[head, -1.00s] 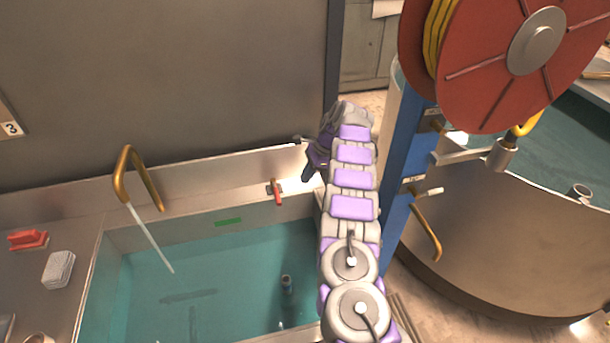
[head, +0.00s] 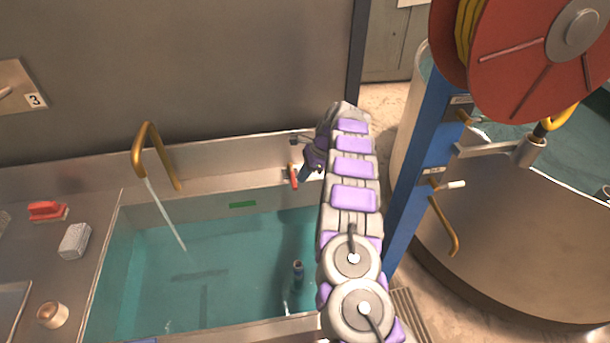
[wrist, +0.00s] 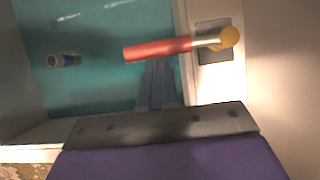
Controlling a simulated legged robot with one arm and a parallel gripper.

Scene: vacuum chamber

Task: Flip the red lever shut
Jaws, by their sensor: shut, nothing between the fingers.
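The red lever (head: 294,178) is on the back rim of the water-filled sink (head: 125,262). In the head view its handle hangs down over the inner edge. In the wrist view the red handle (wrist: 157,50) points left over the water from a brass pivot (wrist: 230,38) on a grey plate. My gripper (head: 306,174) is just right of the lever in the head view. In the wrist view its narrow fingers (wrist: 157,84) are closed together, with their tips close to the handle's lower side. I cannot tell whether they touch it.
A brass tap (head: 152,160) pours water into the sink at left. A small cylinder (head: 298,270) is in the water. A blue post (head: 420,170) with a red hose reel (head: 515,75) stands right of my arm. A red brush (head: 47,210) lies on the left counter.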

